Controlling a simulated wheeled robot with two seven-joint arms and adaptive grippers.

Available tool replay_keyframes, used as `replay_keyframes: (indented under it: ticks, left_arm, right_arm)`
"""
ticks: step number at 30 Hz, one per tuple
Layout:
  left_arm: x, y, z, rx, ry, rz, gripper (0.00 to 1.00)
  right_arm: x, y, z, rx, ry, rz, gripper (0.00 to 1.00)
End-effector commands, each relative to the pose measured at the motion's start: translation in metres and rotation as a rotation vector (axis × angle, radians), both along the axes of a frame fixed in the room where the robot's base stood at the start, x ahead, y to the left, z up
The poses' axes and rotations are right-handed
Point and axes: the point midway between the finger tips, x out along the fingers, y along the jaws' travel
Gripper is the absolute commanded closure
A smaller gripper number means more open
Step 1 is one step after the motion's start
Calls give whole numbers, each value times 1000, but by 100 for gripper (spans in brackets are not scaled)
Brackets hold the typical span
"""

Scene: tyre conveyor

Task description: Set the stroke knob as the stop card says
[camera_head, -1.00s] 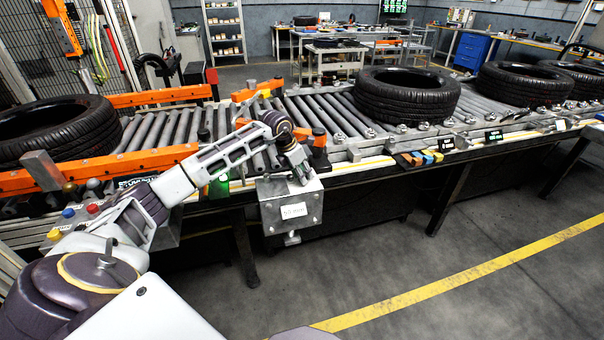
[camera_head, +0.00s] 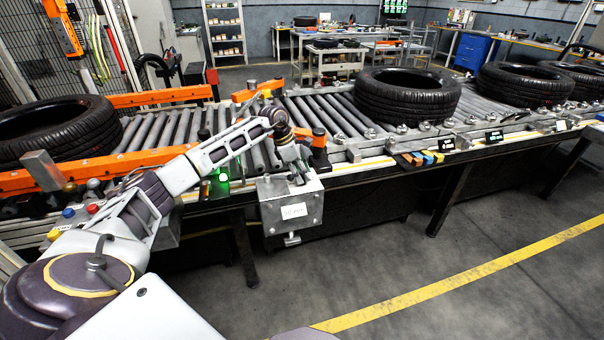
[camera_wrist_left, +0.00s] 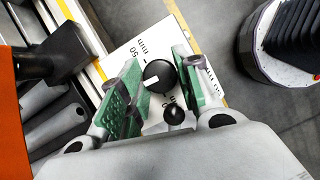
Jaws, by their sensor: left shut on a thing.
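The stroke knob (camera_wrist_left: 158,76) is round and black with a white pointer mark, seen in the left wrist view. It sits over a white scale plate (camera_wrist_left: 210,82) printed with "50" and "mm"; the rest of the scale is partly hidden. My left gripper (camera_wrist_left: 159,81) is shut on the knob, with a green pad on either side. A smaller black round part (camera_wrist_left: 175,113) lies close to the knob. In the head view my left gripper (camera_head: 299,174) reaches down on top of a grey metal box (camera_head: 310,215) with a white label (camera_head: 293,211), too small to read surely. My right gripper is not in view.
A roller conveyor (camera_head: 335,115) with orange rails runs behind the box. A tyre (camera_head: 407,95) lies on it, with others left and right. A green light (camera_head: 223,177) glows left of the box. The front floor is clear.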

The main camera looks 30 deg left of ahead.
Motion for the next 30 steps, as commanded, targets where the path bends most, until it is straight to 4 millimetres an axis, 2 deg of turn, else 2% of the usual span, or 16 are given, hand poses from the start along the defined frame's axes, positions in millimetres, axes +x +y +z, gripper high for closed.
replay_keyframes:
  ticks: [15,30]
  left_arm:
    - [3,1,2,0,-4,-282,91]
    - [3,2,2,1,-3,-346,91]
  right_arm:
    - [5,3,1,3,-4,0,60]
    - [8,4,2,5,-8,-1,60]
